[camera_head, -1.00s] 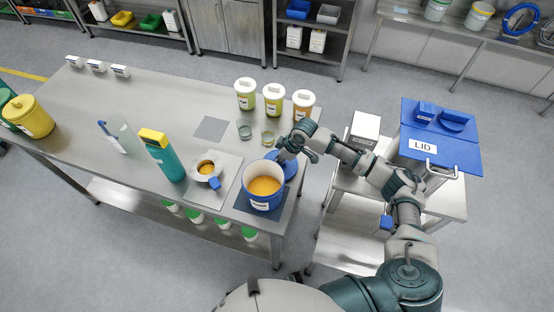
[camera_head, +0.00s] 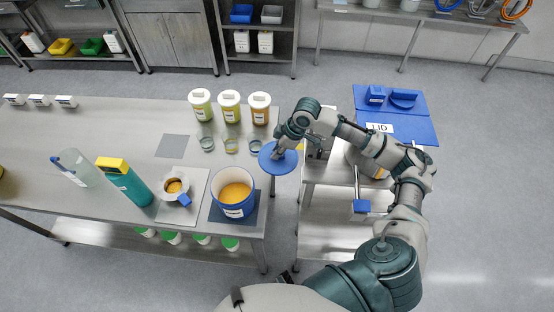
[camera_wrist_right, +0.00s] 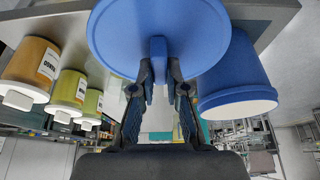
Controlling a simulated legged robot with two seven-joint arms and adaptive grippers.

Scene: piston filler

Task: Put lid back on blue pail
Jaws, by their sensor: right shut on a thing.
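The blue pail (camera_head: 235,198) stands open on a dark square mat near the right end of the steel table, with orange contents showing. My right gripper (camera_head: 281,152) is shut on the round blue lid (camera_head: 270,160), behind and to the right of the pail, near the table's right edge and apart from the pail. In the right wrist view, the fingers (camera_wrist_right: 158,88) pinch the lid's central grip, and the lid (camera_wrist_right: 120,35) fills the top. The pail (camera_wrist_right: 235,75) shows beside it at right, partly covered by the lid. My left gripper is not seen.
Several lidded tubs (camera_head: 230,107) and small glass cups (camera_head: 231,146) stand behind the pail. A side cart with a blue mat marked LID (camera_head: 420,132) is to the right.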

